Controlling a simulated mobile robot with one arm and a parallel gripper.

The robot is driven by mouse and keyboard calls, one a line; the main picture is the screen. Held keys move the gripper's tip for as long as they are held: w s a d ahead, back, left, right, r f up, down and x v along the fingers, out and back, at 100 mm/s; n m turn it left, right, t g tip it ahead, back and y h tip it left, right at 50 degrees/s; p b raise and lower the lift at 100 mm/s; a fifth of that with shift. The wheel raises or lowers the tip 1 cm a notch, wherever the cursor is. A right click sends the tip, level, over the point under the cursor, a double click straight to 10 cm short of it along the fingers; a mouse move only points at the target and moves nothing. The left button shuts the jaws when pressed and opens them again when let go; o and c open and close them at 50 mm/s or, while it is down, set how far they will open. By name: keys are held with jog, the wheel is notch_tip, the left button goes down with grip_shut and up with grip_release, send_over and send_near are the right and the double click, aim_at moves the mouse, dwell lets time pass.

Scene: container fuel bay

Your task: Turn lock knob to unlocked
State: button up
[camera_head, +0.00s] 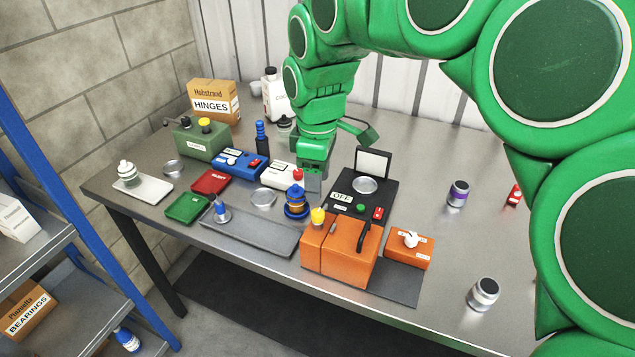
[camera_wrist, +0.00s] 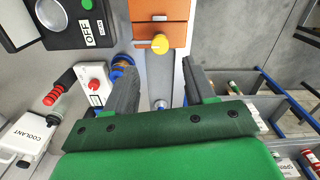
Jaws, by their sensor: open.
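A small orange box (camera_head: 409,252) with a white knob (camera_head: 411,240) stands at the right of the equipment on the bench. Its label is too small to read, so I cannot tell whether this is the lock knob or how it is set. To its left, a larger orange case (camera_head: 340,250) carries a yellow knob (camera_head: 318,216) and a dark handle. The yellow knob also shows in the wrist view (camera_wrist: 160,44), beyond my fingertips. My gripper (camera_wrist: 160,75) is open and empty. In the head view it points down above the bench, behind and left of the orange case.
A black device marked OFF (camera_head: 362,195) stands behind the orange case. A blue-and-orange canister (camera_head: 296,203) and a white box with a red button (camera_head: 284,176) are close to my gripper. A grey tray (camera_head: 250,232) lies in front.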

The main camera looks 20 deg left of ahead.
aim_at(318, 212)
jog(key=shift+n, duration=0.5)
jog(key=shift+f, duration=3.95)
grip_shut()
jog(key=shift+m, duration=0.6)
grip_release()
jog(key=shift+r, duration=0.1)
